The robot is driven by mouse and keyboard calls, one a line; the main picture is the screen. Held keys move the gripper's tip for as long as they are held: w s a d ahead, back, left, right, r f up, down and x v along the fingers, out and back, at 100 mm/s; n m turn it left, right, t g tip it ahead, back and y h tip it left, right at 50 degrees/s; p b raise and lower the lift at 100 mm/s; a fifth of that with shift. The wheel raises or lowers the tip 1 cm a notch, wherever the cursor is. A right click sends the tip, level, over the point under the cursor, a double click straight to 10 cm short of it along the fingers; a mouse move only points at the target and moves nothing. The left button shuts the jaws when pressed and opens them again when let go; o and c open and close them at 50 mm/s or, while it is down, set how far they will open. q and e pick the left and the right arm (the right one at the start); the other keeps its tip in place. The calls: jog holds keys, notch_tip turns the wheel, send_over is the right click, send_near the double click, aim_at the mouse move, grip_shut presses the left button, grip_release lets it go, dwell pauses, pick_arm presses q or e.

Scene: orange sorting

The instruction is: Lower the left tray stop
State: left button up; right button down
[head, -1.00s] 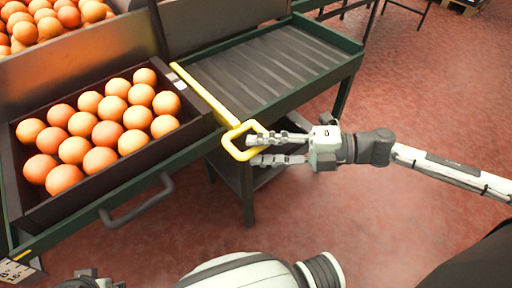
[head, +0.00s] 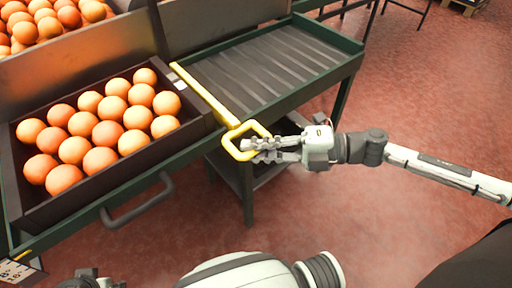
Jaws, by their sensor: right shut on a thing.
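The tray stop is a yellow bar (head: 205,95) with a loop handle (head: 233,151) at its near end. It lies across the green-framed rack between the orange tray and the empty ribbed section. My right gripper (head: 262,150) comes in from the right and is shut on the handle's right side. A dark tray (head: 195,126) of oranges (head: 106,133) sits left of the bar. My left gripper (head: 88,280) is only partly in view at the bottom left edge, and its fingers cannot be made out.
The ribbed rack section (head: 265,70) right of the bar is empty. A dark grey handle (head: 138,203) sticks out from the rack's front. More oranges (head: 50,18) lie at the top left. The red floor (head: 400,235) at the right is clear.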

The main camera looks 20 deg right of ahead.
jog(key=shift+f, duration=0.2)
notch_tip(320, 180, down, 5)
jog(key=b, duration=0.2)
jog(key=shift+r+b, duration=0.2)
jog(key=shift+b, duration=0.2)
jog(key=c, duration=1.5)
grip_release()
jog(key=shift+f, duration=0.15)
pick_arm(q)
jog(key=a+v, duration=0.1)
jog(key=v, duration=0.5)
jog(key=shift+r, duration=0.3)
jog(key=shift+s, duration=0.15)
pick_arm(e)
jog(key=v, duration=1.2)
